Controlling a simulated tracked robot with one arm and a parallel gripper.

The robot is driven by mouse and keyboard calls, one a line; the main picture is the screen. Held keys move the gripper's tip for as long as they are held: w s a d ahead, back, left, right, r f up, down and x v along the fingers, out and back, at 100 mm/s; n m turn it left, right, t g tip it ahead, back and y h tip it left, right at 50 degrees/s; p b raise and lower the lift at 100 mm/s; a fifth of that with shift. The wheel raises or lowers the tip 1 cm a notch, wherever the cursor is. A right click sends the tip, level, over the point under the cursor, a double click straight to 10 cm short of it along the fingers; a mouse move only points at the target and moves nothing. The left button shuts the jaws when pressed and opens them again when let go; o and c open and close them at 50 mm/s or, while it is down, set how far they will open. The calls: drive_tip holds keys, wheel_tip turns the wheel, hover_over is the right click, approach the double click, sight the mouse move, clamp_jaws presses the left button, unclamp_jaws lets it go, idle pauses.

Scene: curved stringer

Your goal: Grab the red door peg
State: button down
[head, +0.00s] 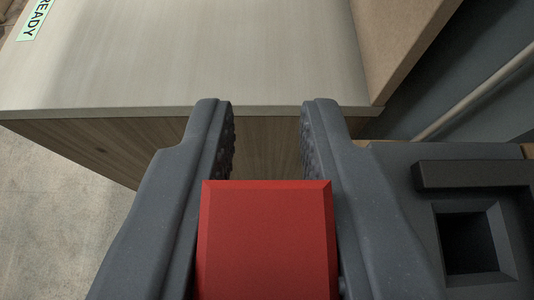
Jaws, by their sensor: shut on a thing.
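The red door peg (266,240) is a red block with bevelled edges, low in the middle of the head view. My gripper (266,108) is shut on it, with one dark grey finger on each side. The fingertips reach past the peg's far edge and stay apart, with textured pads on their inner faces. The lower part of the peg is cut off by the bottom of the picture, and the contact with the fingers is partly hidden.
A pale wooden surface (180,55) with a straight front edge lies beyond the fingertips, with a green READY label (34,20) at its far left. A tan panel (400,40) stands at right. A dark block with a square recess (472,242) is at lower right. Floor (60,220) shows at lower left.

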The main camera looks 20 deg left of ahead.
drive_tip(key=shift+r, duration=0.85)
drive_tip(key=shift+s+r, duration=0.1)
drive_tip(key=shift+s, duration=0.2)
drive_tip(key=s+a+r+b, duration=0.1)
drive_tip(key=s, duration=1.4)
drive_tip(key=shift+s+a+r+b, duration=0.15)
drive_tip(key=shift+a+b, duration=0.15)
drive_tip(key=shift+a, duration=0.1)
